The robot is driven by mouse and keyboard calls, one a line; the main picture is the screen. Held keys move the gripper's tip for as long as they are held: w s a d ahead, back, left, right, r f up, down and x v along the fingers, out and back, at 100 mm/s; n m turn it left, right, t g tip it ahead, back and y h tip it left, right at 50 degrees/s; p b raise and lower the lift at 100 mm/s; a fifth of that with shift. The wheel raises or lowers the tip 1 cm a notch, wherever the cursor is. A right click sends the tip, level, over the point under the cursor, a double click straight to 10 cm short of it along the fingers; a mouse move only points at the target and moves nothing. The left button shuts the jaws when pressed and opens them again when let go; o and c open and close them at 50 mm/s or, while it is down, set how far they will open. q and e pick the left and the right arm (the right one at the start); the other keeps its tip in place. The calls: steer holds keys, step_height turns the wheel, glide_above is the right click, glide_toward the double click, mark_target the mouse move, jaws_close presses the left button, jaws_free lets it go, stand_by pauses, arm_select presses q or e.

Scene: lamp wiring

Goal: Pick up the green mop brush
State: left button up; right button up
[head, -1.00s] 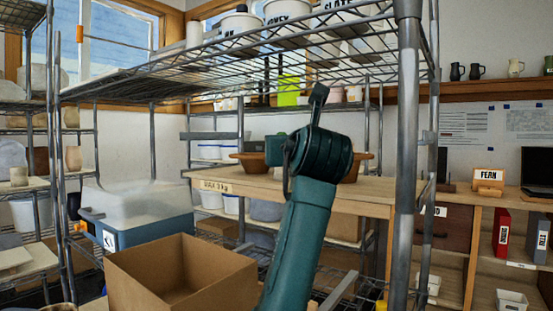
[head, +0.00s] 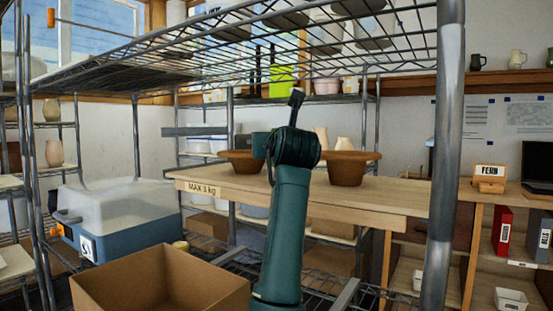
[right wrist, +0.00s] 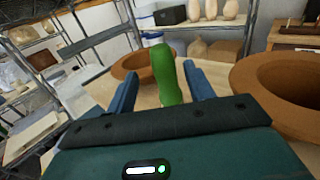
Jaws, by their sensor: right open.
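The green mop brush (right wrist: 167,74) shows in the right wrist view as a rounded green length. It stands out between the two blue fingers of my right gripper (right wrist: 160,82), with a gap on either side. The gripper is open, and its palm edge hides the lower end of the brush. In the head view my right arm rises in the middle in front of the wooden board, and I cannot make out the brush or the fingers there. My left gripper is not in view.
Terracotta bowls (head: 347,167) (right wrist: 288,86) stand on the wooden board (head: 400,195), one on each side of my gripper. A wire shelf is above, with a metal post (head: 447,150) at right. An open cardboard box (head: 160,285) and a lidded blue bin (head: 125,228) are at left.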

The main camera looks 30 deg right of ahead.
steer(key=x, duration=0.3)
steer(key=p+x, duration=0.1)
steer(key=x, duration=0.1)
steer(key=shift+d, duration=0.3)
steer(key=c, duration=1.1)
